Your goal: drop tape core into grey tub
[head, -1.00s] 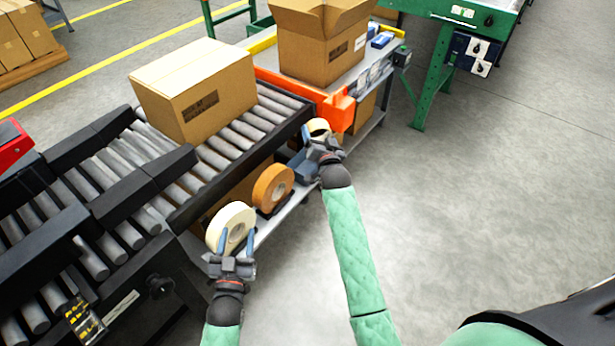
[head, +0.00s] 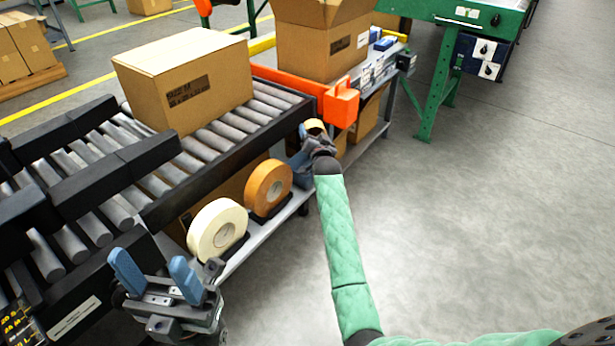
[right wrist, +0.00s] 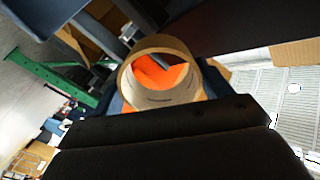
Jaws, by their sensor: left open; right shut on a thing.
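The tape core, a tan cardboard ring (right wrist: 160,75), shows in the right wrist view between the fingers of my right gripper, and it also shows small in the head view (head: 315,127). My right gripper (head: 312,138) is shut on it, beside the conveyor's edge near the orange end piece. My left gripper (head: 157,270) is open and empty at the lower left, in front of the conveyor and apart from the tape rolls. I cannot make out a grey tub for certain in either view.
A cream tape roll (head: 218,229) and an orange tape roll (head: 268,188) stand on a low shelf (head: 262,236) under the roller conveyor. A closed carton (head: 185,85) sits on the rollers. An open carton (head: 320,45) stands behind the orange piece (head: 340,102). The floor at right is clear.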

